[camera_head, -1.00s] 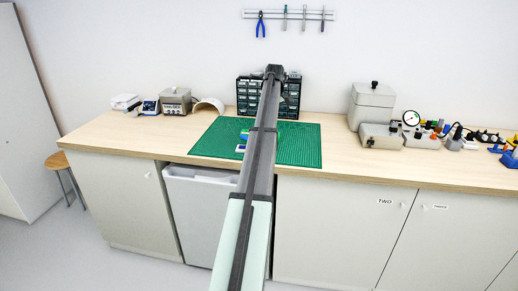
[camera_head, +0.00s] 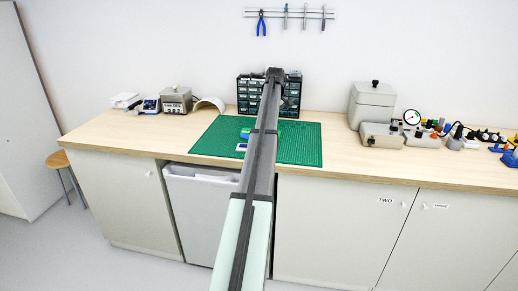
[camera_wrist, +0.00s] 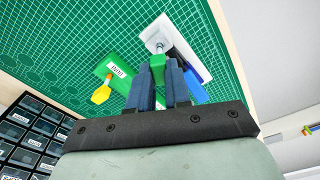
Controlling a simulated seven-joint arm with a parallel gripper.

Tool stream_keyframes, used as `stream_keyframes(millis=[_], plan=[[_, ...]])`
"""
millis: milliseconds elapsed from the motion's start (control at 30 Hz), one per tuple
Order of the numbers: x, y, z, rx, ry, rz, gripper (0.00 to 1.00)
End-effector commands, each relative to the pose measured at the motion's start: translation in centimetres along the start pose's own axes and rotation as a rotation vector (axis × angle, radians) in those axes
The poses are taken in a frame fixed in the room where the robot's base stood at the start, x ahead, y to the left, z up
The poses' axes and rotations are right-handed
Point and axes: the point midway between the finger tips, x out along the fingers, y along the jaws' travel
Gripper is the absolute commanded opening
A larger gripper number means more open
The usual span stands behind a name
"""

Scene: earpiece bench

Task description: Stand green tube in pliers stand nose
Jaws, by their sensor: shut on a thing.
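In the wrist view my gripper (camera_wrist: 158,76) is shut on the green tube (camera_wrist: 157,66), which shows between the dark blue fingers. Just past the tube's far end is a grey metal nose (camera_wrist: 157,47) on a white stand plate (camera_wrist: 178,38) with a blue edge, apparently the pliers stand. The tube's end looks very near the nose; I cannot tell whether they touch. A green block (camera_wrist: 120,72) with a white label and a yellow piece (camera_wrist: 101,94) lies to the left. In the head view my arm hides the gripper and tube.
The green cutting mat (camera_head: 302,146) lies under the work area. A dark drawer cabinet (camera_head: 250,95) stands behind it, and also shows in the wrist view (camera_wrist: 30,135). Grey boxes (camera_head: 372,104) and small tools stand to the right. The bench's front left is clear.

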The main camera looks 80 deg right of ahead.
Motion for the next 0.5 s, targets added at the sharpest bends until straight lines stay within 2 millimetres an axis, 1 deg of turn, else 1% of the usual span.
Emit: stream_keyframes(millis=[400,433,500], plan=[[0.32,-0.01,0.02,0.000,0.000,0.000,0.00],[0.32,0.00,0.02,0.000,0.000,0.000,0.19],[0.32,0.00,0.02,0.000,0.000,0.000,0.25]])
